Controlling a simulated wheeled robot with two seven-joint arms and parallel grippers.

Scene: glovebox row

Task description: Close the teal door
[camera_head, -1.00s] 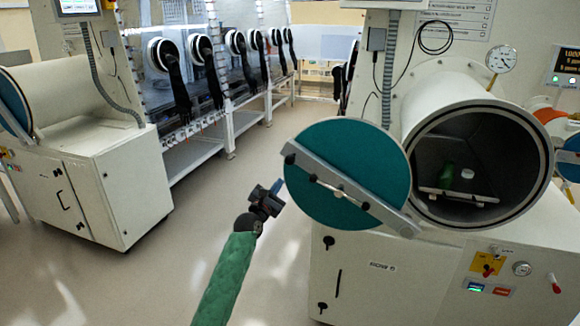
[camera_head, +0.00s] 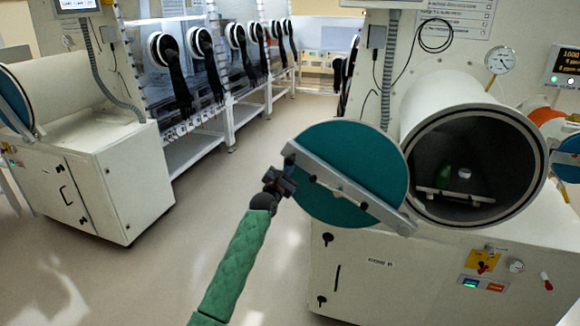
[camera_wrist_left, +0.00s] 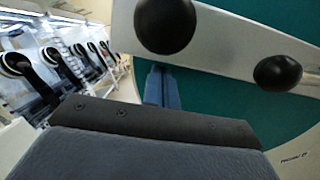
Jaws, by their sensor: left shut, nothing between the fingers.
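The teal door (camera_head: 345,205) is a round disc with a grey diagonal bar (camera_head: 335,180) across its face. It stands open, to the left of the round chamber mouth (camera_head: 475,165). My left gripper (camera_head: 284,178) is shut and empty at the door's left edge, by the upper end of the bar. In the left wrist view the fingertips (camera_wrist_left: 160,88) are close to the teal face (camera_wrist_left: 210,95), just below the bar (camera_wrist_left: 220,35) and its black knobs (camera_wrist_left: 165,24). I cannot tell whether they touch. My right gripper is not in view.
Inside the chamber lie a tray (camera_head: 455,196), a green item and a small white item. A white cabinet (camera_head: 400,270) with switches stands below. Another machine (camera_head: 85,180) stands at left, and a glovebox row behind. The floor between is clear.

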